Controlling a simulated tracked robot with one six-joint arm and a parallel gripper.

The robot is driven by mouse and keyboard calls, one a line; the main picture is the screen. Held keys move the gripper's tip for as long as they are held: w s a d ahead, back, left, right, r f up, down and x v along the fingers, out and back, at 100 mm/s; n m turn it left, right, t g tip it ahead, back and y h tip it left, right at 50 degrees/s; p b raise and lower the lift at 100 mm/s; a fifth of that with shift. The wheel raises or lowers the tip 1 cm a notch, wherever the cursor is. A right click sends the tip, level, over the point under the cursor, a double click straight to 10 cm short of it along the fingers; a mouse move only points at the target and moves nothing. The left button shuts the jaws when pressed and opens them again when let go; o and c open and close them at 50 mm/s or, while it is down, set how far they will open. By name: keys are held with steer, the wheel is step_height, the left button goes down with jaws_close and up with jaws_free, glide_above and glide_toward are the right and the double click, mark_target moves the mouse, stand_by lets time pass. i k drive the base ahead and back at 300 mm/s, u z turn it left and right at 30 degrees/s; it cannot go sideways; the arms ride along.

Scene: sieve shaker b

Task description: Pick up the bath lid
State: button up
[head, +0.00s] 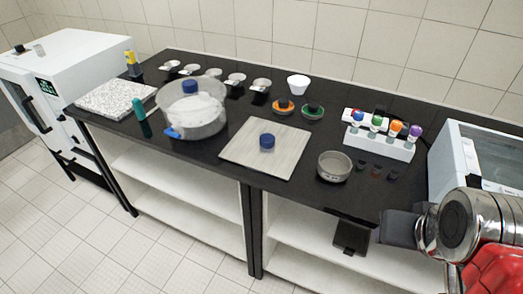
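A flat, pale, square plate (240,155) with a blue knob (267,141) lies on the black bench near its front edge; it looks like the bath lid, though I cannot be sure. A clear round vessel to its left also has a blue knob on top. My gripper (351,228) is at the lower right, in front of the bench edge and well to the right of the plate. Its dark fingers look apart, with nothing seen between them.
The clear vessel (207,121), a grey round pan (334,168) and a white rack (378,144) with coloured caps stand around the plate. Several small metal dishes line the back. A white glazed box (470,165) is at the right, a white oven (75,65) at the left.

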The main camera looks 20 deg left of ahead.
mark_target(273, 149)
steer(key=u, duration=0.5)
steer(key=k, duration=1.2)
steer(key=u, duration=0.75)
steer(key=i, duration=0.35)
steer(key=u, duration=0.6)
steer(key=i, duration=1.5)
steer(key=z, duration=0.6)
steer(key=i, duration=0.5)
steer(key=z, duration=0.4)
